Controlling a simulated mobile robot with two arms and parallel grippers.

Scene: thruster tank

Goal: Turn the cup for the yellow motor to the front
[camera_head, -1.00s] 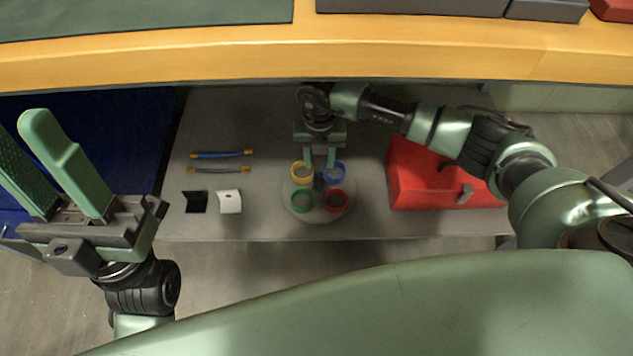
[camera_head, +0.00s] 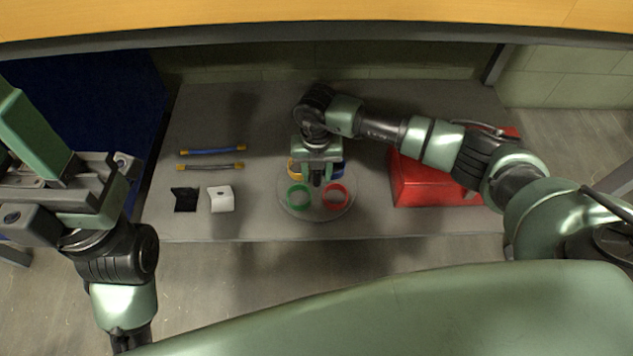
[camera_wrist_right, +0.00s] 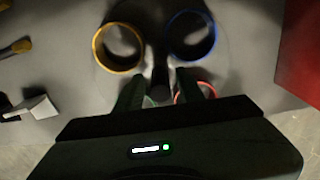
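A round grey turntable (camera_head: 318,210) carries four ring-like cups. The yellow cup (camera_head: 292,168) is at its back left and the blue cup (camera_head: 339,169) at its back right, both partly hidden by my right gripper. The green cup (camera_head: 298,197) is at front left, the red cup (camera_head: 335,194) at front right. My right gripper (camera_head: 317,178) points down over the middle. The right wrist view shows its fingers (camera_wrist_right: 158,90) apart, around the centre post (camera_wrist_right: 160,72), with the yellow cup (camera_wrist_right: 118,48) and blue cup (camera_wrist_right: 191,37) beyond. My left gripper (camera_head: 15,110) is raised, partly out of frame.
A red toolbox (camera_head: 425,185) stands right of the turntable. To its left lie a black bracket (camera_head: 185,199), a white bracket (camera_head: 221,199), a blue cable (camera_head: 212,151) and a dark cable (camera_head: 211,166). A wooden shelf edge (camera_head: 320,18) crosses above at the back.

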